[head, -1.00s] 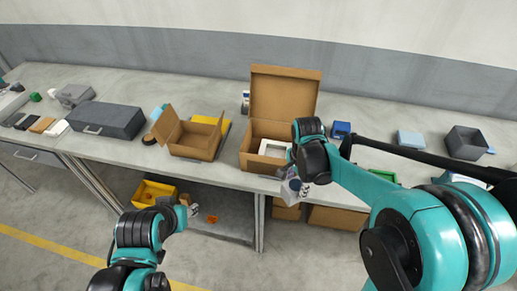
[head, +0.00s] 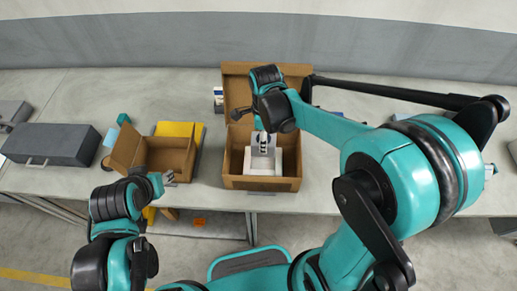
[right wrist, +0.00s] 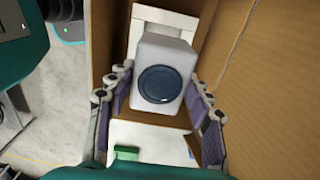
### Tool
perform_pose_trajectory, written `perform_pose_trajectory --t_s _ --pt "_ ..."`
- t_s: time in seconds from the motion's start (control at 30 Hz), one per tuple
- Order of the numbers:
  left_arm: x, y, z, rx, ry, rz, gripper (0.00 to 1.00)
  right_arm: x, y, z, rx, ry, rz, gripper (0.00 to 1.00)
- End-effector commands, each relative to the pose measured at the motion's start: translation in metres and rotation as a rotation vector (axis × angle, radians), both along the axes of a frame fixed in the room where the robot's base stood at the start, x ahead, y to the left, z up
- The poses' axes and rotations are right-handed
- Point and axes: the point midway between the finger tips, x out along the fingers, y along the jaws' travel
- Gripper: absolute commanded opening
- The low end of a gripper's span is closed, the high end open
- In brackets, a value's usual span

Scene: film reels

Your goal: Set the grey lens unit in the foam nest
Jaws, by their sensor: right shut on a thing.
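The grey lens unit (right wrist: 168,50), a pale grey block with a round dark blue lens, is between the two finger pads of my right gripper (right wrist: 158,88) in the right wrist view. That gripper is shut on it. In the head view the right gripper (head: 265,132) hangs over the open cardboard box, with the unit (head: 262,158) below it. The white foam nest (head: 258,184) lies inside the box, under and around the unit. Whether the unit touches the foam is unclear. My left gripper (head: 168,178) is low in front of the smaller box; its jaws are too small to read.
The cardboard box (head: 232,183) has a raised rear lid, and its walls stand close around my right gripper. A smaller open carton (head: 168,150), a yellow item (head: 180,129) and a grey case (head: 50,144) stand to the left. A green piece (right wrist: 127,153) shows low in the wrist view.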

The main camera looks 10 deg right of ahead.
Motion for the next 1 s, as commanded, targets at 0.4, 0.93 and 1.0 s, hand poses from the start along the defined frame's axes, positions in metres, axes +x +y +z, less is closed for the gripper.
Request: perform_pose_trajectory --t_s 0.4,0.93,1.0 --pt "-0.001 0.000 -0.020 0.000 0.000 0.000 0.40 0.000 0.000 -0.062 0.000 0.000 -0.001 0.00" --pt "0.000 0.000 -0.031 0.000 0.000 0.000 0.40 -0.001 0.000 -0.100 0.000 0.000 0.000 0.00" --pt "0.000 0.000 -0.032 0.000 0.000 0.000 0.40 -0.001 0.000 -0.100 0.000 0.000 0.000 0.00"
